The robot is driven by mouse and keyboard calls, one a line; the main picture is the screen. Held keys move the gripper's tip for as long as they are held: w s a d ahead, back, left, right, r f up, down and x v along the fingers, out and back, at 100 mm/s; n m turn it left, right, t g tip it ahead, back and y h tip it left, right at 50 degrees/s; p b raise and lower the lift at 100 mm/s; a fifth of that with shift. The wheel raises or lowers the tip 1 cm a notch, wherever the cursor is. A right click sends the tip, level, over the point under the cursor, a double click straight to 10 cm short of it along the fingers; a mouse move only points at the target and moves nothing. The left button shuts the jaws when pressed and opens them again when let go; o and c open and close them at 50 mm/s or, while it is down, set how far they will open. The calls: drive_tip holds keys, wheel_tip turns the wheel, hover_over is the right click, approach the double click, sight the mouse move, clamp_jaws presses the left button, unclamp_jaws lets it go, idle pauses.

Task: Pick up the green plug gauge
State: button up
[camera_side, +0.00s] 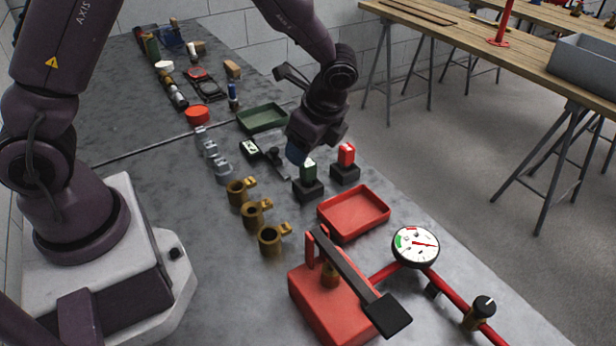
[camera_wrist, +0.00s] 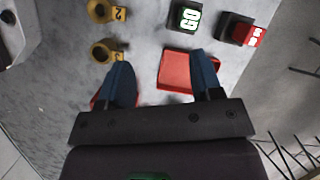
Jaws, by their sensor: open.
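The green plug gauge (camera_side: 309,170) stands upright in a black block (camera_side: 308,190) on the grey bench. In the wrist view the green plug gauge (camera_wrist: 188,18) shows a white "GO" marking at the top edge, beyond my fingertips. My gripper (camera_side: 296,153) is above and close to the gauge in the side view; its gap to it is hard to judge. In the wrist view my gripper (camera_wrist: 160,62) has its blue fingers wide apart with nothing held between them.
A red gauge (camera_side: 346,154) stands in a similar black block just right. A red tray (camera_side: 353,213) lies in front, with a red pump (camera_side: 330,300) nearer. Brass fittings (camera_side: 252,215) line the left side. A green tray (camera_side: 262,117) is behind.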

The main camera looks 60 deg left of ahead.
sight(309, 163)
drive_tip(key=w+a+f+m, duration=0.1)
drive_tip(key=a+f, duration=0.1)
drive_tip(key=f, duration=0.2)
drive_tip(key=w+a+f+m, duration=0.1)
drive_tip(key=f+m, duration=0.1)
drive_tip(key=f, duration=0.2)
drive_tip(key=w+a+f+m, duration=0.1)
drive_tip(key=a+f, duration=0.1)
drive_tip(key=f, duration=0.2)
drive_tip(key=shift+a+t+y, duration=0.3)
drive_tip(key=shift+t, duration=0.1)
drive_tip(key=shift+w+r, duration=0.1)
clamp_jaws()
drive_tip(key=shift+r, duration=0.1)
